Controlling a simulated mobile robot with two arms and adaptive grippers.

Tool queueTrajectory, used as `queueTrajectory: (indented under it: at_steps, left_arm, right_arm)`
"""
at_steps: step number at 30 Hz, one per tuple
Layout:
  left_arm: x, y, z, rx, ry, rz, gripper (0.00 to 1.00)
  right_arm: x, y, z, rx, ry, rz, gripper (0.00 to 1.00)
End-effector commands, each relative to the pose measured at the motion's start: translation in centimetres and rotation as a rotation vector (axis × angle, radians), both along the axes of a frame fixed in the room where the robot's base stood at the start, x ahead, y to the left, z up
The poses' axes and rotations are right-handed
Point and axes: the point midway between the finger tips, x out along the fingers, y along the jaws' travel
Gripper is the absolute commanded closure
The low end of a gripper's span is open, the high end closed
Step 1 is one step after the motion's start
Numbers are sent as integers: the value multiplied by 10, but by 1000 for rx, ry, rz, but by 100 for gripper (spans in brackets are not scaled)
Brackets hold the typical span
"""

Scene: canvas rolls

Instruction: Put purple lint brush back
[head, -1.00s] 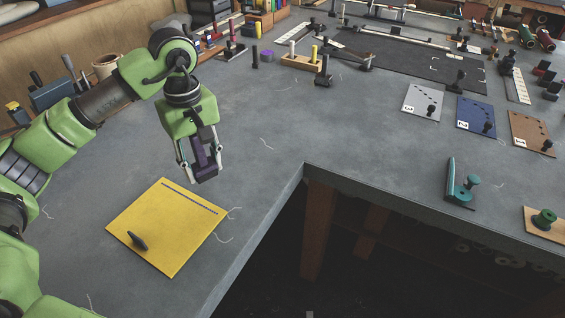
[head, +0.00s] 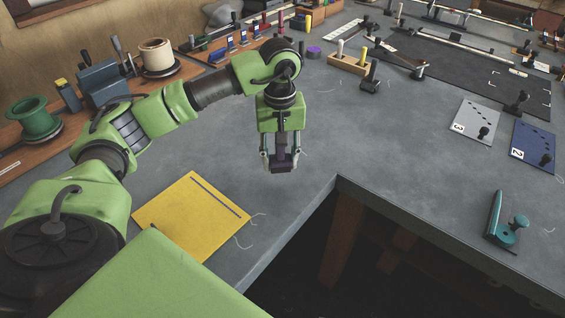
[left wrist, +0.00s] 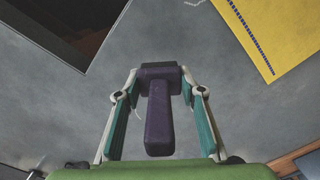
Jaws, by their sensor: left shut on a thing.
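The lint brush, dark purple, is held in my left gripper (head: 281,165), above the grey bench near its inner corner. In the left wrist view the purple brush (left wrist: 158,118) is a T shape, with its wide head at the far end and its bar toward the camera. The two fingers stand on either side of the brush; the exact contact is hard to see. My right gripper is not in view.
A yellow sheet (head: 183,222) lies left of the gripper. The bench's inner edge drops to a dark gap on the right. A wooden block with pegs (head: 352,64), a purple round piece (head: 314,52) and a teal tool (head: 503,226) stand on the bench. Spools line the left back.

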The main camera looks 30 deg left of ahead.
Motion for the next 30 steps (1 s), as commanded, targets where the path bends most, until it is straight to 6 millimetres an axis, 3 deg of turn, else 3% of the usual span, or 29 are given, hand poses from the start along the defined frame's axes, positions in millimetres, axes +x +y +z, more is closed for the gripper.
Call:
queueTrajectory:
  at_steps: [3, 11, 18, 29, 30]
  left_arm:
    - [13, 6, -17, -2, 2, 1, 85]
    - [28, 14, -37, -1, 0, 1, 85]
    - [27, 14, -64, -1, -1, -1, 85]
    - [27, 14, -70, -1, -2, 0, 85]
    - [27, 14, -71, -1, -2, 0, 61]
  right_arm:
    - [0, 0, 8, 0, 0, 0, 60]
    - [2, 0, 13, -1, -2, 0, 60]
    - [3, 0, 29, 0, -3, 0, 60]
    - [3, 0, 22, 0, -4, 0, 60]
    - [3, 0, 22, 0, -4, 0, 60]
